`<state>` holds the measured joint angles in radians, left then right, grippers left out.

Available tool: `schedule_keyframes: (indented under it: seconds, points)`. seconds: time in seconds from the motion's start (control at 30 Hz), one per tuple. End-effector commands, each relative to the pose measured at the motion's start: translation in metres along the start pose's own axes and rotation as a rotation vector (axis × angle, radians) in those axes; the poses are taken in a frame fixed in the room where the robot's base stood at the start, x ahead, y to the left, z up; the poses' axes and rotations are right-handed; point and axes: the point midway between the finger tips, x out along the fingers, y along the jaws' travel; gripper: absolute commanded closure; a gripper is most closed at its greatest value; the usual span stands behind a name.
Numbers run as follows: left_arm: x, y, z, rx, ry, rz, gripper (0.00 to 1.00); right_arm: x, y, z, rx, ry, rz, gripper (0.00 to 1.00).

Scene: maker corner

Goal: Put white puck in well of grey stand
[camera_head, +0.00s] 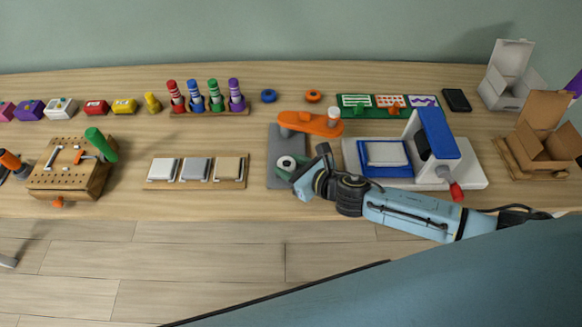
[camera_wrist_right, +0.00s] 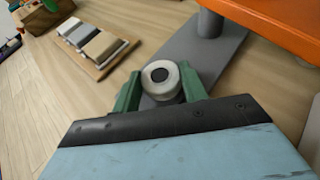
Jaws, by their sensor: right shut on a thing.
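The white puck (camera_head: 286,162), a short round piece with a dark centre, is between the green fingers of my right gripper (camera_head: 288,168). In the right wrist view the puck (camera_wrist_right: 152,89) sits between both fingertips (camera_wrist_right: 160,84), which are shut on it. The grey stand (camera_head: 288,141) is a flat grey plate with a post and an orange arm above its far part. The puck is over the near part of this plate (camera_wrist_right: 222,52). The well is hidden, and I cannot tell whether the puck touches the stand. My left gripper is not in view.
The orange arm (camera_head: 311,123) overhangs the stand behind the puck. A blue-and-white press (camera_head: 438,135) stands right of it, beside my right arm. A wooden tray (camera_head: 150,183) with several flat blocks lies left, with bare table between.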

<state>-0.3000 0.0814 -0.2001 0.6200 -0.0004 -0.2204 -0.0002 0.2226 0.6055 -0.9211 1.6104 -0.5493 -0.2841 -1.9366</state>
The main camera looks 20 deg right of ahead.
Motion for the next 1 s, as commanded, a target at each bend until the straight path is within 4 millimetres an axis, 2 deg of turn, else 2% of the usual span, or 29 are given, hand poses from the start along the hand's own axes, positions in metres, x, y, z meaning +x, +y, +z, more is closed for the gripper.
schedule_keyframes:
  seconds: [0.33, 0.37, 0.53, 0.87, 1.0]
  points:
    - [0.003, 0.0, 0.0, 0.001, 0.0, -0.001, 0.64, 0.002, -0.001, -0.003, -0.002, -0.002, -0.001, 0.79]
    - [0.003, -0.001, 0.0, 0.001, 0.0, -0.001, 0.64, 0.002, -0.001, -0.003, -0.003, -0.002, -0.001, 0.56]
    - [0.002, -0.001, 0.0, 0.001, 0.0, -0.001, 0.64, 0.001, -0.001, -0.002, -0.002, -0.002, 0.0, 0.35]
    - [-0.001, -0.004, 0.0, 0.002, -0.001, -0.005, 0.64, 0.0, -0.001, 0.001, -0.001, -0.002, 0.0, 0.35]
    - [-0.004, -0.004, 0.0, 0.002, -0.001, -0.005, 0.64, -0.018, -0.001, 0.0, -0.003, 0.001, 0.0, 0.35]
